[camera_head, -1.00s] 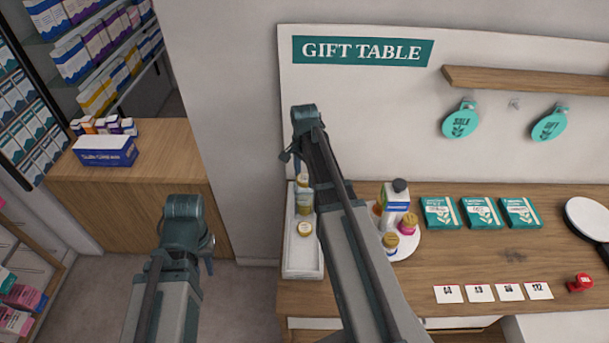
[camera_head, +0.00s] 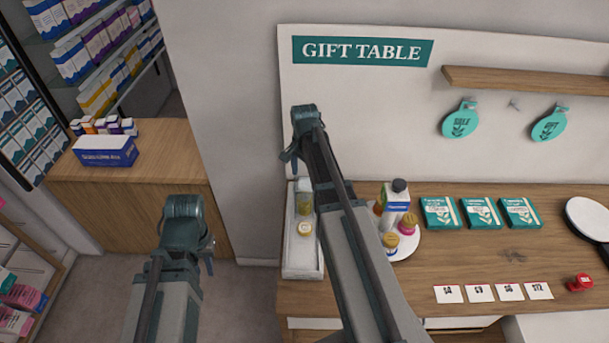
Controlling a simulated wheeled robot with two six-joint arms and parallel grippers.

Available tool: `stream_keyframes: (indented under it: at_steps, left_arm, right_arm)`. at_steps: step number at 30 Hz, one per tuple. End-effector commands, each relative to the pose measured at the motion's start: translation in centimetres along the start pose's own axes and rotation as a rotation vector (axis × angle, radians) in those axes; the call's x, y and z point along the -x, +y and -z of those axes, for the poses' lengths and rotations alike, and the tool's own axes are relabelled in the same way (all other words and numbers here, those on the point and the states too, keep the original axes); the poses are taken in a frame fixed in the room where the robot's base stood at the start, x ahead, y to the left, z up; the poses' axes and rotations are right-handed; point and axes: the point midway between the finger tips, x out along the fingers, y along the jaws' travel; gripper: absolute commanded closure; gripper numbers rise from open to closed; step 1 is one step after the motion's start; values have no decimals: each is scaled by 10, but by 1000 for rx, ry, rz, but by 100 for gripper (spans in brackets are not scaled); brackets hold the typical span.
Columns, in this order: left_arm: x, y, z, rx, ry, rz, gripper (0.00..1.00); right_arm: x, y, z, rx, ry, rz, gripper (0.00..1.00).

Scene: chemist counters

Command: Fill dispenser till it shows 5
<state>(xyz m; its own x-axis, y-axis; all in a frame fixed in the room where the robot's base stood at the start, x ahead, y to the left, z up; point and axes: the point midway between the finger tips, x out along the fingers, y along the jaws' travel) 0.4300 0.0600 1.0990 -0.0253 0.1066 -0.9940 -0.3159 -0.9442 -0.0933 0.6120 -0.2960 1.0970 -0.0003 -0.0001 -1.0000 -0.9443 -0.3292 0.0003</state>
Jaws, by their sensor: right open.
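No dispenser with a number display can be made out. My right gripper (camera_head: 291,157) shows only in part, behind the end of my right arm, above the narrow white tray (camera_head: 300,270); it is open. A white and blue bottle with a dark cap (camera_head: 397,200) stands on a round white plate (camera_head: 407,250) with gold-capped jars (camera_head: 391,241), partly hidden by my right arm. My left arm is over the floor at left; its gripper jaws cannot be made out.
The wooden gift table (camera_head: 390,291) carries green boxes (camera_head: 481,213), price cards (camera_head: 479,293), a small red object (camera_head: 580,283) and a round white mirror-like thing (camera_head: 590,217). A wooden counter (camera_head: 150,170) with a blue box (camera_head: 105,152) stands left, beyond a floor gap.

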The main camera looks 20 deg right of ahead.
Motion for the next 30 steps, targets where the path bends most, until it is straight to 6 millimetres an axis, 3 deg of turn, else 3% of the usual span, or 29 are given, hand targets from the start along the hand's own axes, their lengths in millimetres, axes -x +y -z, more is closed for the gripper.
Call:
stream_keyframes:
  at_steps: [11,30]
  left_arm:
    - [30,-3,-2,1,-1,0,73]
    - [126,-11,-8,18,-4,-3,73]
  right_arm:
    - [30,0,0,0,0,0,2]
    - [126,0,0,0,0,0,2]
